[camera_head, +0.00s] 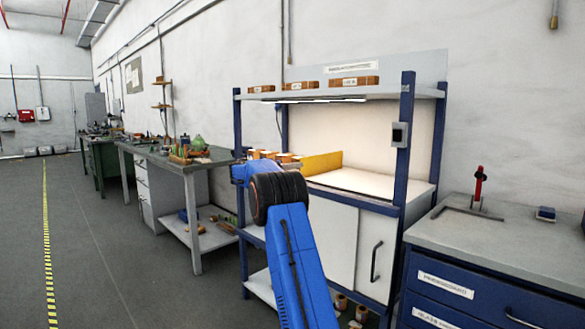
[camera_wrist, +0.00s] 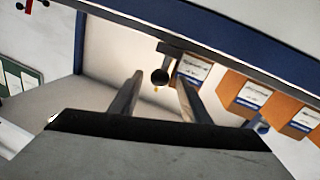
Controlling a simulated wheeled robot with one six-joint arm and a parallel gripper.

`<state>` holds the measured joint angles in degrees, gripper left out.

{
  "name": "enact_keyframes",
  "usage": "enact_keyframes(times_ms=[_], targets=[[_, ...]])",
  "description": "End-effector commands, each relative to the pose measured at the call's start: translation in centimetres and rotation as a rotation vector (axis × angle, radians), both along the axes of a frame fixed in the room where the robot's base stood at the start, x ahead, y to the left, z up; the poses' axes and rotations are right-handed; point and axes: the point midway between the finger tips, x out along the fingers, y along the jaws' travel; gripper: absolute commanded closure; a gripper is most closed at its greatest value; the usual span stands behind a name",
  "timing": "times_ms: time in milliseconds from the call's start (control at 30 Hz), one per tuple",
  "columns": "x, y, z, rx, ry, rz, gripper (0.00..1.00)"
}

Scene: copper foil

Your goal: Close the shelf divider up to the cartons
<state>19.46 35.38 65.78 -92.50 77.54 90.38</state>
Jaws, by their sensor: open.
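The yellow upright panel (camera_head: 322,163), which looks like the divider, stands on the pale worktop of the blue-framed bench in the head view. Its left end is partly hidden by my arm. Several small orange-brown cartons (camera_head: 266,154) sit to its left, partly behind my arm. My gripper (camera_wrist: 160,92) is open in the wrist view, its two fingers apart. A dark round knob (camera_wrist: 160,76) shows between the fingertips; I cannot tell whether it belongs to the divider. Brown cartons with white labels (camera_wrist: 252,95) stand to the right of the fingers. My fingers are hidden in the head view.
Labelled boxes (camera_head: 353,81) stand on the bench's upper shelf (camera_head: 420,91), above my arm. A blue post (camera_head: 404,140) rises at the bench's right front. A grey-topped cabinet (camera_head: 500,243) with a red tool (camera_head: 479,185) stands at right. The floor (camera_head: 105,250) at left is clear.

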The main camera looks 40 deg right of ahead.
Motion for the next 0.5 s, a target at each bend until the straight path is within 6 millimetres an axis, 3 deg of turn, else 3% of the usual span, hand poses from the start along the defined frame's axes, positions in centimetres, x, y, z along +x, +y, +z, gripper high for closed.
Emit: enact_keyframes(times_ms=[267, 500], targets=[[0.2, 1.5, 0.0, 0.000, 0.000, 0.001, 0.57], [0.8, 5.9, 0.0, 0.000, 0.001, 0.003, 0.57]])
